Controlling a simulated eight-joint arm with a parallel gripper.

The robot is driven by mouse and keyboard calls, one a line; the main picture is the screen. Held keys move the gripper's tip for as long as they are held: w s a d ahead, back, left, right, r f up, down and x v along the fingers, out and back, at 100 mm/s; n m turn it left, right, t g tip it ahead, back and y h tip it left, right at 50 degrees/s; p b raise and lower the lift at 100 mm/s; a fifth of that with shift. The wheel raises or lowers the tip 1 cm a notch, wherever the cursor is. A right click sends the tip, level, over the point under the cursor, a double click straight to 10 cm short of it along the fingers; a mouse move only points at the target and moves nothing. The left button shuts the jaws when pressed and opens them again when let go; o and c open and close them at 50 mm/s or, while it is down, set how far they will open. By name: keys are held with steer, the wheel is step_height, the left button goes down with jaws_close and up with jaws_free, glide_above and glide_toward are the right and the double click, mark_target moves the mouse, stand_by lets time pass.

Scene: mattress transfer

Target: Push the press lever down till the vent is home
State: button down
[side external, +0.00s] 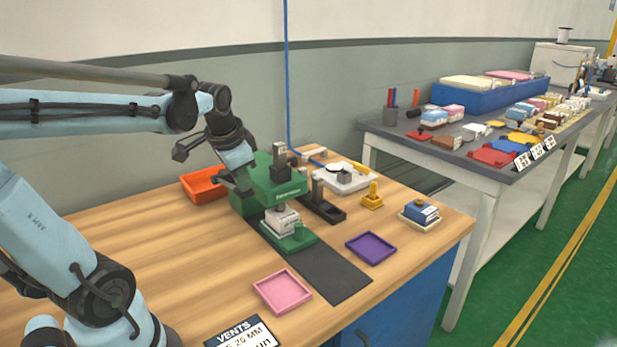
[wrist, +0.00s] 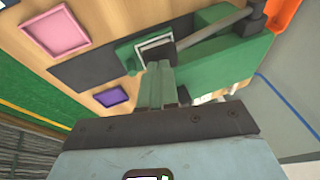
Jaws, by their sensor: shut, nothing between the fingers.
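The green press (side external: 268,183) stands on a dark mat on the wooden bench. A white block, likely the vent (side external: 281,221), sits below the press head over the green nest (side external: 297,241); it also shows in the wrist view (wrist: 157,44). I cannot tell how deep it sits. The grey press lever (wrist: 215,35) slants across the wrist view beside the press body; in the side view it is largely hidden. My gripper (wrist: 158,66) is shut and empty, close to the lever's end. I cannot tell whether they touch.
An orange bin (side external: 203,185) stands behind the press at left. A pink tray (side external: 282,312) and a purple tray (side external: 371,261) lie in front and to the right. A yellow stand (side external: 372,197) and a blue-and-white block (side external: 421,212) stand farther right. The bench's left front is clear.

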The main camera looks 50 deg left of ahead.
steer(key=shift+d+f+m+y, duration=0.15)
steer(key=shift+f+y, duration=0.65)
steer(key=shift+f, duration=1.3)
steer(key=shift+d+f+m+y, duration=0.15)
steer(key=shift+f+y, duration=0.65)
steer(key=shift+f, duration=1.3)
steer(key=shift+d+f+y, duration=0.2)
steer(key=shift+f+y, duration=0.6)
steer(key=shift+f, duration=1.3)
steer(key=shift+d+r, duration=0.4)
steer(key=shift+r, duration=0.05)
steer(key=d+f+v, duration=0.1)
steer(key=v, duration=1.1)
steer(key=shift+w+d, duration=0.2)
steer(key=shift+d, duration=0.4)
steer(key=w+d+n+t+h, duration=0.1)
steer(key=w+d+t+h, duration=0.1)
steer(key=d+h, duration=0.3)
steer(key=shift+w+d+r+t+h, duration=0.35)
steer(key=shift+t+h, duration=0.55)
steer(key=shift+h, duration=0.3)
